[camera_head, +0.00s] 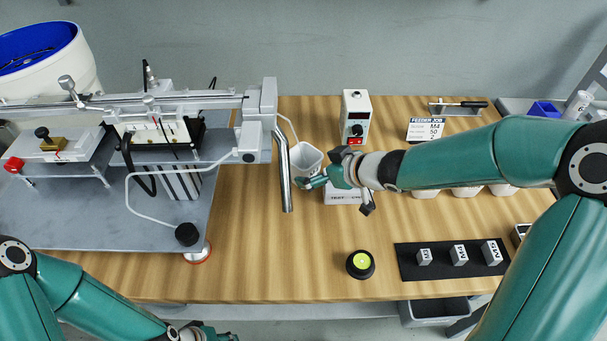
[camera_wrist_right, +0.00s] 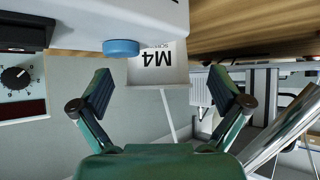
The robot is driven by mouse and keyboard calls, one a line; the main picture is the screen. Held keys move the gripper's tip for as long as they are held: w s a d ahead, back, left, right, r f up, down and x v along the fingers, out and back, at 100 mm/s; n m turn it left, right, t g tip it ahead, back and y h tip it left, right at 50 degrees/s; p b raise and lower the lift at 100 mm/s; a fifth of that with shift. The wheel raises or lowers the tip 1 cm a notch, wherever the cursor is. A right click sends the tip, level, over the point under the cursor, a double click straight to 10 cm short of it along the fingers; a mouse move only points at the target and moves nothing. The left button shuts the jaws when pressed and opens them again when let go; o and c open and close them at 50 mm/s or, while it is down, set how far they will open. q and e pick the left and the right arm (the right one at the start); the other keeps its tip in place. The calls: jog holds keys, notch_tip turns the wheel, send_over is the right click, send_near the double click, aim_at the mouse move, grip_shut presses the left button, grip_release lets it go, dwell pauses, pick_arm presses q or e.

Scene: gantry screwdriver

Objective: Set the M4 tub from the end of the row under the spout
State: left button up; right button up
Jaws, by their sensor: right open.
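A white tub (camera_head: 307,158) stands just right of the bent metal spout (camera_head: 284,165) in the head view; its open rim shows. I cannot tell how it lines up with the spout's mouth. In the right wrist view a label reading M4 (camera_wrist_right: 157,66) shows upside down between and beyond the fingertips. My right gripper (camera_head: 312,179) is at the near side of the tub, and in its wrist view (camera_wrist_right: 165,88) the fingers are spread with nothing clamped. Other white tubs (camera_head: 465,191) in a row are partly hidden behind my right arm. My left gripper (camera_head: 208,333) is cut off at the bottom edge.
A white box marked TEST (camera_head: 342,197) sits beneath my right gripper. A control box (camera_head: 356,118) and a feeder job sign (camera_head: 430,128) reading M4, 50 stand behind. A yellow-green button (camera_head: 360,264) and a black mat (camera_head: 408,270) with blocks lie in front. The table's front middle is clear.

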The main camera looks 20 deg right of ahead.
aim_at(304, 165)
jog(key=shift+b+x, duration=1.05)
jog(key=shift+x, duration=1.7)
jog(key=shift+w+d+r, duration=0.1)
jog(key=shift+w+r, duration=0.1)
jog(key=shift+s, duration=0.1)
jog(key=c, duration=1.2)
jog(key=shift+o, duration=0.2)
jog(key=shift+r, duration=0.15)
